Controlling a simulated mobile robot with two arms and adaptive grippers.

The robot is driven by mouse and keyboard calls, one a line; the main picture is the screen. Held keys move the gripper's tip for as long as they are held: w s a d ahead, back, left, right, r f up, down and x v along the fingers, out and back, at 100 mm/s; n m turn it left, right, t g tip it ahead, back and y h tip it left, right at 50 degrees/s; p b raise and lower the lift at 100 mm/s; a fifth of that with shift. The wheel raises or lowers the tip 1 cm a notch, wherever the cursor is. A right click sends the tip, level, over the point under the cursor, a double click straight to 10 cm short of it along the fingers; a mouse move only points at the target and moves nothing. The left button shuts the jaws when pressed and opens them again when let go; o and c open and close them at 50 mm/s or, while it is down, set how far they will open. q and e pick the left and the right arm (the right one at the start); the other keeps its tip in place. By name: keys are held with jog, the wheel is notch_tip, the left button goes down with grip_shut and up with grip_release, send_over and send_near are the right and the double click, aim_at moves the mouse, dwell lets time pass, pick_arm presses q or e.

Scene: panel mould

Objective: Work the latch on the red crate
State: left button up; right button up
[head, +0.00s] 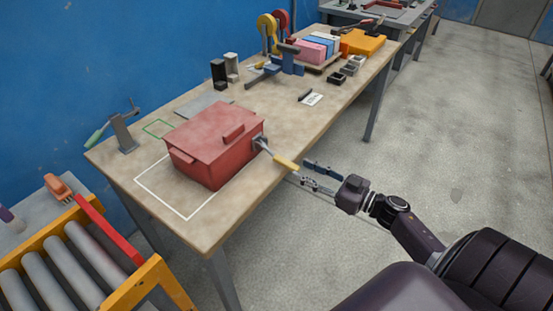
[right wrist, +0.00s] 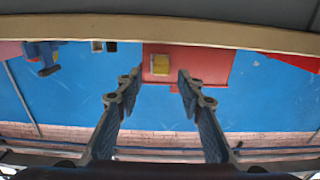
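The red crate (head: 208,150) sits on the workbench with its lid down. Its latch (head: 262,143) is on the right-hand end and carries a lever with a yellow grip (head: 286,163) that sticks out past the table edge. My right gripper (head: 304,172) is open and empty, its fingertips just beyond the end of the yellow grip. In the right wrist view the yellow grip (right wrist: 160,64) shows end-on in front of the red crate (right wrist: 208,62), between the two spread fingers (right wrist: 159,82) and apart from them. My left gripper is not in view.
The workbench (head: 225,225) has a white outline around the crate. A clamp with a green handle (head: 122,132) stands at its left end. Blocks, reels and an orange case (head: 362,42) stand farther back. A roller conveyor (head: 75,270) is at lower left. The floor to the right is clear.

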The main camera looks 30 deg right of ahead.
aim_at(293, 166)
jog(key=x, duration=0.6)
jog(key=shift+w+a, duration=0.2)
jog(key=shift+w, duration=0.1)
grip_shut()
